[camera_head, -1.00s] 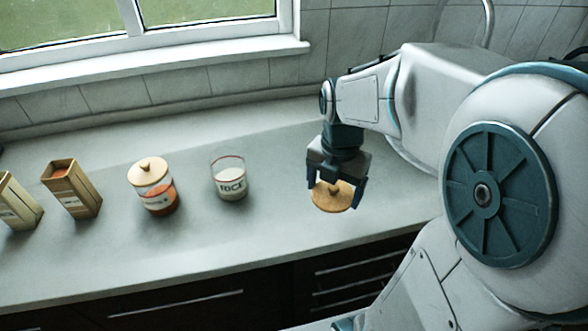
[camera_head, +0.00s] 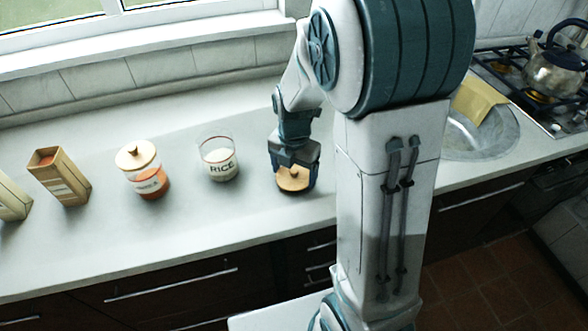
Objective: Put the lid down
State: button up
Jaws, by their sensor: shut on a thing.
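My gripper (camera_head: 295,178) points down at the right of the row of jars, its fingers around a round wooden lid (camera_head: 293,184). The lid is low, at or close to the worktop; I cannot tell if it touches. The glass jar marked RICE (camera_head: 219,160) stands left of the gripper, open at the top, with white contents showing. A second glass jar (camera_head: 150,180) with orange contents stands further left, its wooden lid (camera_head: 135,154) on top.
A sink (camera_head: 487,138) with a yellow cloth (camera_head: 476,100) and a hob with a kettle (camera_head: 556,72) lie right of my arm. The worktop's front strip is clear.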

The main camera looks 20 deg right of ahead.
aim_at(294, 169)
jog(key=shift+f, duration=0.1)
jog(key=o, duration=0.5)
jog(key=shift+f, duration=0.1)
jog(key=o, duration=0.4)
jog(key=shift+r, duration=0.2)
notch_tip(294, 169, up, 11)
jog(key=s+m+t, duration=0.1)
jog(key=s+m, duration=0.3)
jog(key=m, duration=0.5)
jog(key=s+r+m+t, duration=0.1)
jog(key=s+m, duration=0.4)
jog(key=m, duration=0.4)
jog(key=s+m, duration=0.4)
jog(key=m, duration=0.5)
jog(key=shift+s+r+t, duration=0.15)
jog(key=shift+s+t, duration=0.25)
